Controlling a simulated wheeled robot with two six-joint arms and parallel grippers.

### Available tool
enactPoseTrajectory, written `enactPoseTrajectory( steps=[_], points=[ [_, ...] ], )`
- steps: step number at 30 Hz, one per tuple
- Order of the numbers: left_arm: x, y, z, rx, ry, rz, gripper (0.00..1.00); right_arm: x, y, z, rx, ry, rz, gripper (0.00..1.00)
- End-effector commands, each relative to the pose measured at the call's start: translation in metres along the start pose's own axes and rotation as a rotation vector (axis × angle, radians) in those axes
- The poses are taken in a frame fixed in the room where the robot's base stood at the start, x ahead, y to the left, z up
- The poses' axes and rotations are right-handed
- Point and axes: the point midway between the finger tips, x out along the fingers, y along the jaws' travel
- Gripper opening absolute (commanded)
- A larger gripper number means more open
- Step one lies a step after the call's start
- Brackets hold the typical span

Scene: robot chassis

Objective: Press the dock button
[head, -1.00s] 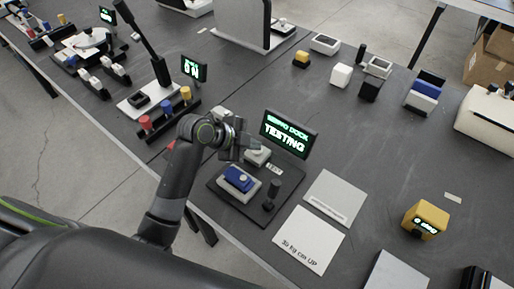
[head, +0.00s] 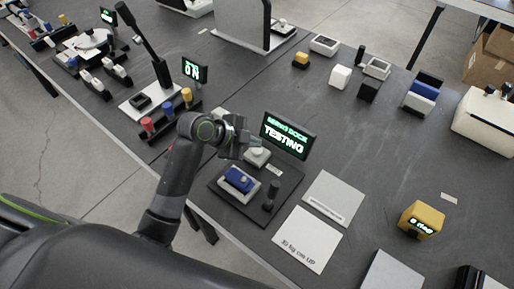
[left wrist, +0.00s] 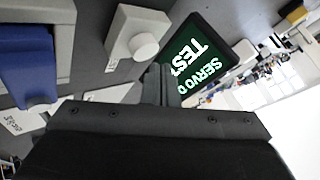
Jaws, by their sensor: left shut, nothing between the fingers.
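The dock (head: 230,205) is a dark board on the table with a lit screen (head: 287,137) reading "SERVO DOCK TESTING". A blue servo (head: 239,179) sits in a pale cradle at the board's front. The dock button (head: 257,156), a pale box with a round white cap, stands behind it, below the screen. The button's cap shows clear of the fingers in the left wrist view (left wrist: 145,45). My left gripper (head: 246,145) is shut and empty, just above and beside the button, apart from the cap in the wrist view. My right gripper is not in view.
A black knobbed post (head: 270,195) stands on the dock's right. Two pale plates (head: 308,238) lie right of it, and a yellow box with a lit display (head: 422,220) farther right. A rack of coloured pegs (head: 168,117) stands left of my gripper.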

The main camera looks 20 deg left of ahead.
Motion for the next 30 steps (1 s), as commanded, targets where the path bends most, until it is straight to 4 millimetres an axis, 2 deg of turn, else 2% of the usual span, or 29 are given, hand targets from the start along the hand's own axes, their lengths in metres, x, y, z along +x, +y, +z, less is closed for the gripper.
enactPoseTrajectory(
  steps=[5, 19, 30],
  points=[
    [-0.004, -0.003, -0.003, 0.001, 0.000, -0.001, 0.00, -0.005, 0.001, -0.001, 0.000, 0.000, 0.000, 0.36],
    [-0.035, -0.026, -0.026, 0.001, 0.000, -0.001, 0.00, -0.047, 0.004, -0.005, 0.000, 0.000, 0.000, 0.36],
    [-0.035, -0.025, -0.025, 0.001, 0.000, -0.001, 0.00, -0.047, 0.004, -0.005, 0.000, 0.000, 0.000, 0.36]
  ],
)
